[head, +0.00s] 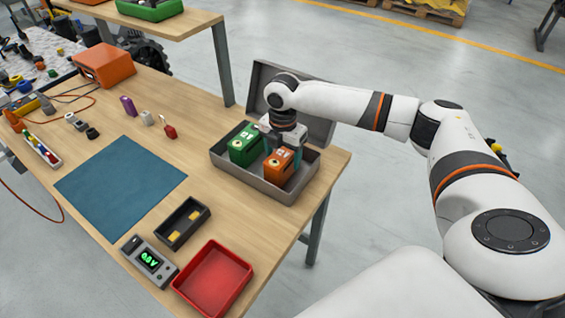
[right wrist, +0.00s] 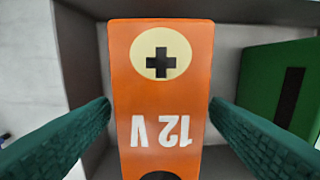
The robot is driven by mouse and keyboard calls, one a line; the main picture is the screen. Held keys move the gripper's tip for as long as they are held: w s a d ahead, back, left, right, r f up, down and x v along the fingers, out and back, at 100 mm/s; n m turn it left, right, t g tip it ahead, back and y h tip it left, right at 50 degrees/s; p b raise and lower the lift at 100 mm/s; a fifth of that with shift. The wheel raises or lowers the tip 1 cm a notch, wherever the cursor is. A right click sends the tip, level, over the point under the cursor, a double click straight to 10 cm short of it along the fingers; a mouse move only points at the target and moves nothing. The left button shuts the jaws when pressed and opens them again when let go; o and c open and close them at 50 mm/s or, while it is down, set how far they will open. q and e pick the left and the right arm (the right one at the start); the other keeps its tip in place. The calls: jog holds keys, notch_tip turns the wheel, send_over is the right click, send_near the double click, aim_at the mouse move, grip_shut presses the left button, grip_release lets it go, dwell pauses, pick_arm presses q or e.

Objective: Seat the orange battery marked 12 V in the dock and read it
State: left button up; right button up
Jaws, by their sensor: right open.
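The orange battery (head: 279,167) stands in the grey case beside a green battery (head: 246,146). In the right wrist view the orange battery (right wrist: 160,100) shows "12 V" upside down and a plus mark on its top. My right gripper (head: 283,150) is over the orange battery, with its open fingers on either side and a gap to each. The green battery (right wrist: 282,80) is to the right there. The dock (head: 182,223), a dark tray with yellow contacts, is empty. The meter (head: 149,260) beside it reads 0.0 V. My left gripper is not in view.
The grey case (head: 260,187) has its lid open at the back. A red tray (head: 213,281) lies by the dock at the table's front edge. A blue mat (head: 120,185) is bare. Small tools and an orange box (head: 104,64) lie farther left.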

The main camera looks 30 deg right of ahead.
jog(key=shift+f, duration=0.15)
grip_shut()
jog(key=shift+w, duration=0.15)
jog(key=shift+r, duration=0.25)
